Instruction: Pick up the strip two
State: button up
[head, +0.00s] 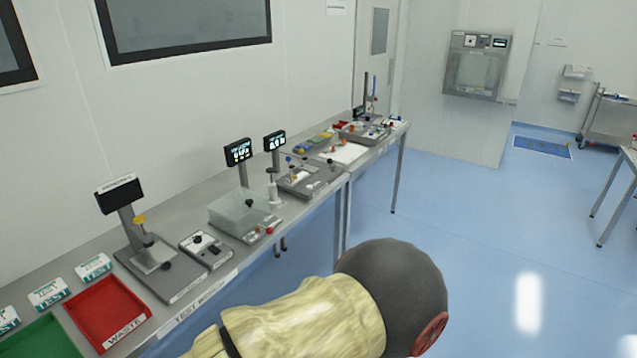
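I cannot make out a strip labelled two in the head view; anything that small on the benches is too small to tell. My arm, with a yellowish cover and a dark grey rounded joint, fills the lower middle of the picture in front of the bench. My gripper is not in view.
A long grey bench (195,215) runs along the left wall. It bears a red waste tray (72,312), a green tray (40,342), test instruments with dark displays (238,152) and a clear box (235,212). The blue floor (480,240) at right is clear. Another table (629,155) stands at the right edge.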

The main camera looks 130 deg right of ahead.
aim_at(289, 181)
jog(key=z, duration=4.2)
jog(key=i+l+z, duration=0.1)
jog(key=i+l, duration=0.15)
jog(key=i, duration=0.55)
jog(key=i+l+z, duration=0.15)
jog(key=i, duration=0.65)
jog(key=i+l+z, duration=0.1)
jog(key=i, duration=0.7)
jog(key=l, duration=0.1)
